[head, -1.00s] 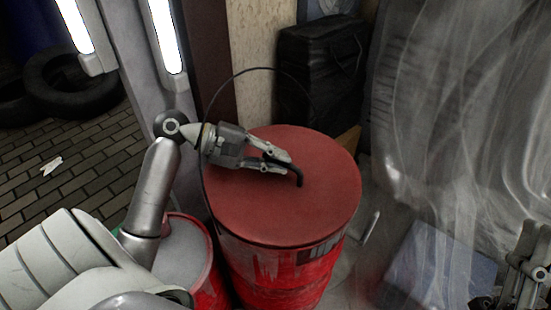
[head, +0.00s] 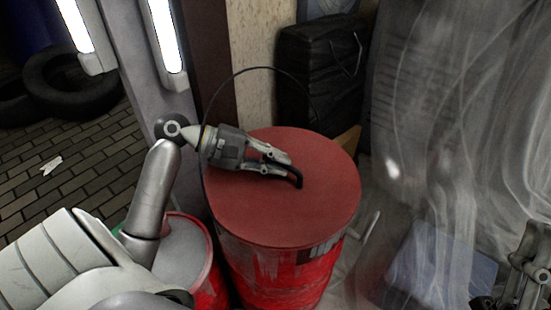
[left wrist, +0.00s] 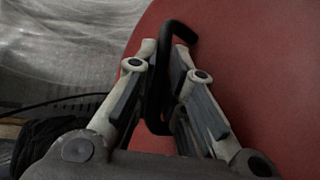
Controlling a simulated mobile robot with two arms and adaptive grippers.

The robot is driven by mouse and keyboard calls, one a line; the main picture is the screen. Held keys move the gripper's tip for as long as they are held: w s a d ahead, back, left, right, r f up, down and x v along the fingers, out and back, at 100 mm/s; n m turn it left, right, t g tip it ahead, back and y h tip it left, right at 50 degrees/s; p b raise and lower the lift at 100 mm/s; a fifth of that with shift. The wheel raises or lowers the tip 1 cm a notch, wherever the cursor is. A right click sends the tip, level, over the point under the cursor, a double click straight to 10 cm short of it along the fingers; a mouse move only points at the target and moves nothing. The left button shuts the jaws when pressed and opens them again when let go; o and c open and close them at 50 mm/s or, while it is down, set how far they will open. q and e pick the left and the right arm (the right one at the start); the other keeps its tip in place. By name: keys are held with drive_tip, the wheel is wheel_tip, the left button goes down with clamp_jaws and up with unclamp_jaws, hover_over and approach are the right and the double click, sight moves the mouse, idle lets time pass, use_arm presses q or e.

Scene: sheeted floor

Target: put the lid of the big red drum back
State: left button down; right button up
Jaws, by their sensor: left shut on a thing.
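The big red drum (head: 285,270) stands upright in the middle of the head view. Its flat red lid (head: 315,205) lies over the drum's top, with no clear gap at the front edge. My left gripper (head: 282,168) is above the lid, shut on the lid's black bent handle (head: 299,180). In the left wrist view the handle (left wrist: 160,85) runs between the two fingers, with the red lid (left wrist: 255,70) behind. My right gripper (head: 525,270) shows only partly at the lower right edge, away from the drum; its jaws are unclear.
A smaller red drum with a grey top (head: 185,250) stands close at the left. A black bag (head: 320,75) is behind the big drum. Translucent sheeting (head: 460,120) hangs at the right. Tyres (head: 75,82) lie at the far left.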

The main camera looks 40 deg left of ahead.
use_arm(q)
drive_tip(key=c, duration=1.4)
unclamp_jaws()
drive_tip(key=shift+c, duration=0.2)
drive_tip(key=shift+f, duration=0.1)
drive_tip(key=shift+s+f, duration=0.1)
drive_tip(key=v, duration=1.2)
